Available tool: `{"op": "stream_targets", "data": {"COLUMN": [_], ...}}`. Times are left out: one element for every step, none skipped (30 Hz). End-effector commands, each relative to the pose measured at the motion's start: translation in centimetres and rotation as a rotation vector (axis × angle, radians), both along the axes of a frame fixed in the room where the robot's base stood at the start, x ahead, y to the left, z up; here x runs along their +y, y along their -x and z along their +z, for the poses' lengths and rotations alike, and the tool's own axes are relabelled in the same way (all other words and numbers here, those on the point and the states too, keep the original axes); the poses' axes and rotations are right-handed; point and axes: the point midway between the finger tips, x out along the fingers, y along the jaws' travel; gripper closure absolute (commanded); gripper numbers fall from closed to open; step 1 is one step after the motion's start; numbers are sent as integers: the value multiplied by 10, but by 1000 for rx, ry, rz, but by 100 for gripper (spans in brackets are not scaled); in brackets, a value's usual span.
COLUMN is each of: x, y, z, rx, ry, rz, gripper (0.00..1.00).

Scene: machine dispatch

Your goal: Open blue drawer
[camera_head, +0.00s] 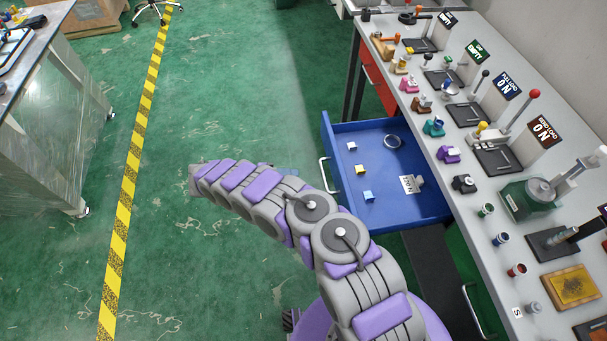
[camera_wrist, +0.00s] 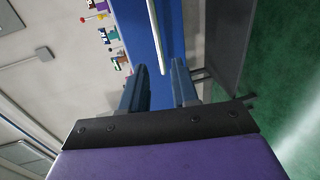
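The blue drawer (camera_head: 345,130) is pulled out from under the grey workbench, and its inside shows. Its white bar handle (camera_head: 325,176) is on the front face, at the left side of the drawer in the head view. In the wrist view the blue front (camera_wrist: 178,30) and the white handle (camera_wrist: 155,35) are ahead of my gripper (camera_wrist: 160,84). The two fingers are apart, with nothing gripped between them. The near end of the handle lines up with the gap between the fingertips; contact is not visible. In the head view my arm hides most of the gripper.
The workbench (camera_head: 470,185) carries levers, signs and small parts. A red drawer (camera_head: 378,82) is farther back. Green floor is clear left of the drawer; a metal table (camera_head: 50,130) stands farther left.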

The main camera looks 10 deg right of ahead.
Motion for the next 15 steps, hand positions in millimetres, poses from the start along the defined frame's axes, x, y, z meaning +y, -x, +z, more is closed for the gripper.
{"op": "stream_targets", "data": {"x": [14,20,27,29,31,33,35,37,39,40,41,43,44,45,46], "y": [0,0,1,0,1,0,0,0,0,0,0,0,0,1,1], "z": [2,3,5,5,5,6,6,6,7,7,8,9,9,9,10], "rx": [-4,-4,-3,-3,-2,-2,-1,-1,-1,-1,-1,-1,-1,-1,-1], "ry": [-5,-5,-4,-3,-2,-2,-2,-2,-3,-3,-3,-4,-4,-4,-4], "rz": [5,5,5,4,5,4,4,4,4,3,2,3,3,3,2], "gripper": [70,70,70,70,70,70,70,70,70,70,70,70,70,70,70]}}
